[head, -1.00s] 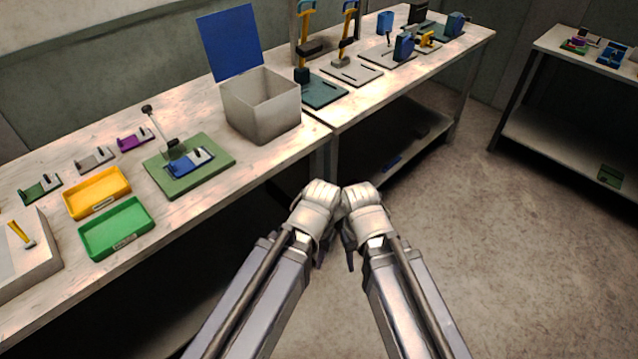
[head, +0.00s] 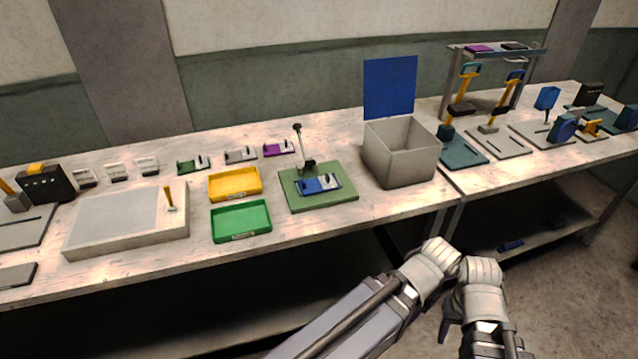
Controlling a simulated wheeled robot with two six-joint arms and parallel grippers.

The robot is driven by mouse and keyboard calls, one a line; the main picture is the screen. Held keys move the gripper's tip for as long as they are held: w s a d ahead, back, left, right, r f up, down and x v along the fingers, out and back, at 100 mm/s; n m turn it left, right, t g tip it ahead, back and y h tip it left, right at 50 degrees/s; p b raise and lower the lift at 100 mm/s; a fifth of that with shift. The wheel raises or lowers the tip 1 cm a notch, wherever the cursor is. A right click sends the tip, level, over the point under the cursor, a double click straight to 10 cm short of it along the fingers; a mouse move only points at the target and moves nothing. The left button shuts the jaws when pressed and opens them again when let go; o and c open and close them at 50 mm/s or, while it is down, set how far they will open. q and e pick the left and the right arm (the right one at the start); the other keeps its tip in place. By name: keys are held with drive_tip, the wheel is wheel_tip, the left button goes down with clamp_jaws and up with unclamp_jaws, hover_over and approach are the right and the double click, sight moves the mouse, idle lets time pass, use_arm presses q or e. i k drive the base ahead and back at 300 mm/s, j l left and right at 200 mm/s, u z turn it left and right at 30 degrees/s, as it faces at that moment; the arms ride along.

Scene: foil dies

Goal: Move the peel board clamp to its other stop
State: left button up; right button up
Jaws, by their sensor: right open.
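Nothing in view is labelled as the peel board. A pale slab (head: 115,222) with a short upright yellow handle (head: 169,198) sits on the bench at left. A green board (head: 335,203) in the middle carries a blue die (head: 318,186) and an upright lever with a dark knob (head: 298,130). I cannot tell which part is the clamp. My right gripper (head: 449,322) is low in front of the bench, open and empty, apart from everything on it. My left arm ends beside it; its fingers are hidden.
A yellow tray (head: 234,196) and a green tray (head: 262,232) lie between slab and green board. An open grey bin (head: 385,177) with a raised blue lid stands right of it. Slotted boards, including a pale one (head: 512,149), fill the right bench. Small dies line the back.

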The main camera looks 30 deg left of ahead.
sight(308, 162)
drive_tip(key=i+l, duration=0.4)
drive_tip(key=i, duration=0.25)
drive_tip(key=u, duration=0.95)
drive_tip(key=i+u, duration=0.2)
drive_tip(key=u, duration=0.5)
